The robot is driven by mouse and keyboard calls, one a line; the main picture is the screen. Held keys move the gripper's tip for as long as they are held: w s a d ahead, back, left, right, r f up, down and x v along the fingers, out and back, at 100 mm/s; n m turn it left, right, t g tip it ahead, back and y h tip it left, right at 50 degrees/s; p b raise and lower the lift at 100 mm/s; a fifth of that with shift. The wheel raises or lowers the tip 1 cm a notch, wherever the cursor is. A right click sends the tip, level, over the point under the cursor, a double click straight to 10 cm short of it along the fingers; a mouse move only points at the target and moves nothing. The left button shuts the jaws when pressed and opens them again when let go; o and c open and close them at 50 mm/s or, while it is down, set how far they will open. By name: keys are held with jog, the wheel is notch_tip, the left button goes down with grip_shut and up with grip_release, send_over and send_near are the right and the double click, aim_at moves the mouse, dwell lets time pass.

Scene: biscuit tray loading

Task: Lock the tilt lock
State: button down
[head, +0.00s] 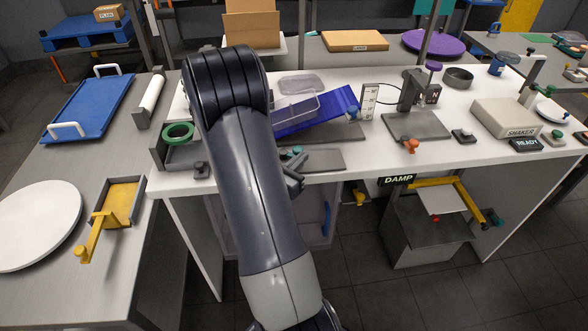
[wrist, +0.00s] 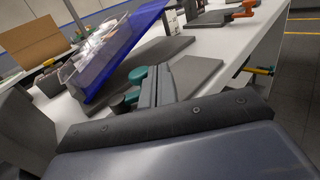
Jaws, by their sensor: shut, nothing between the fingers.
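The blue tilting board (head: 338,104) stands sloped above a grey base plate (head: 325,160), its right end higher. A clear divided tray (head: 296,109) lies on it. In the wrist view the board (wrist: 120,52) rises at the left. A teal knob (head: 291,151), which looks like the tilt lock, is at the front of the base; it also shows in the wrist view (wrist: 138,74). My gripper (head: 293,180) is shut and empty at the table's front edge, close to the knob. In the wrist view its fingers (wrist: 157,88) are right beside the knob; I cannot tell whether they touch.
A measuring stand (head: 369,101) and a grey press base (head: 415,126) with an orange knob (head: 411,146) stand to the right. A green tape roll (head: 178,134) is at the left. My arm hides part of the table. The white front edge right of the base is mostly clear.

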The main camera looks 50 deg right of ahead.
jog(key=shift+s+d+b, duration=0.1)
jog(key=shift+d+b, duration=0.35)
jog(key=shift+d, duration=0.1)
dwell(1.2)
